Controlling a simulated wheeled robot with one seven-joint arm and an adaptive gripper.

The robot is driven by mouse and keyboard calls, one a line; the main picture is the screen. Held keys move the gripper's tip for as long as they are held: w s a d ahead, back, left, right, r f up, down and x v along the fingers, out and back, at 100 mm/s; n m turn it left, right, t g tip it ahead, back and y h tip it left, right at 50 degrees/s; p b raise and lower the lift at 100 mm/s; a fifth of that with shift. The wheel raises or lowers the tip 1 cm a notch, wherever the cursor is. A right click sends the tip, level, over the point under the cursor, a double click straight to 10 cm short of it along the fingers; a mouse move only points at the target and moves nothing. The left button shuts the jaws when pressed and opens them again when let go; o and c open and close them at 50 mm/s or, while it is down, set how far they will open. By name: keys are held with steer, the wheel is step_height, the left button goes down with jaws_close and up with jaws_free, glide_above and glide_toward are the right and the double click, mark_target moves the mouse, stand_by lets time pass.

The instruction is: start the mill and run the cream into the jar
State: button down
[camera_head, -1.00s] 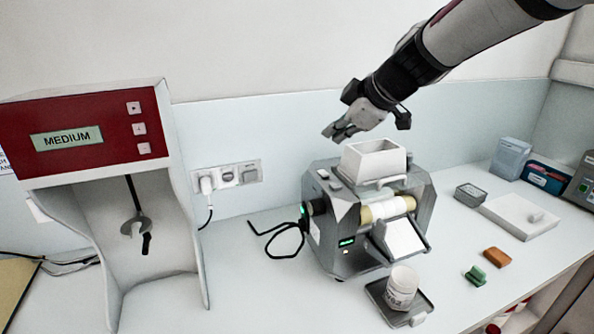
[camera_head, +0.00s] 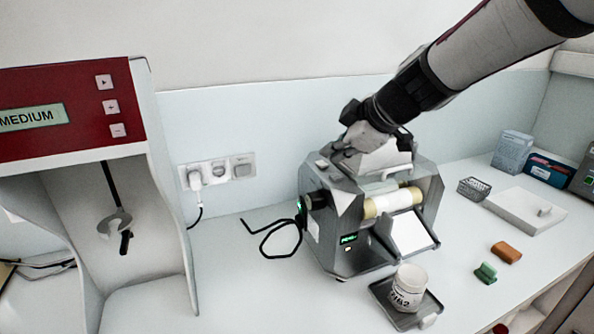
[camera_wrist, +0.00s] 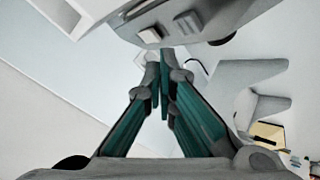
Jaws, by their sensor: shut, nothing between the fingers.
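The mill (camera_head: 325,232) is a grey machine with pale rollers (camera_head: 394,203), a white hopper partly hidden by my gripper, and a sloping apron (camera_head: 410,233) in front. A small green display (camera_head: 349,238) is lit on its front. A white labelled jar (camera_head: 408,289) stands upright on a dark tray (camera_head: 432,308) below the apron. My gripper (camera_head: 338,156) is low over the mill's top left, shut and empty. In the wrist view its fingertips (camera_wrist: 160,63) are together, close to two buttons, one pale (camera_wrist: 149,35) and one grey (camera_wrist: 187,23). I cannot tell whether they touch.
A red-fronted mixer (camera_head: 70,120) reading MEDIUM stands at left. Wall sockets (camera_head: 217,172) and a black cable lie between it and the mill. At right are an orange block (camera_head: 506,252), a green block (camera_head: 486,272) and a white slab (camera_head: 522,212).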

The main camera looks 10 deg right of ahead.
mark_target(334, 178)
steer(key=shift+f+b, duration=0.65)
steer(key=shift+f, duration=0.2)
steer(key=shift+f+b, duration=0.8)
steer(key=shift+b, duration=0.6)
stand_by(1.8)
steer(key=shift+r, duration=0.85)
steer(key=shift+r+p, duration=0.1)
steer(key=shift+p, duration=0.25)
steer(key=shift+r+p, duration=1.2)
steer(key=shift+r, duration=1.25)
steer(key=shift+s+f, duration=0.1)
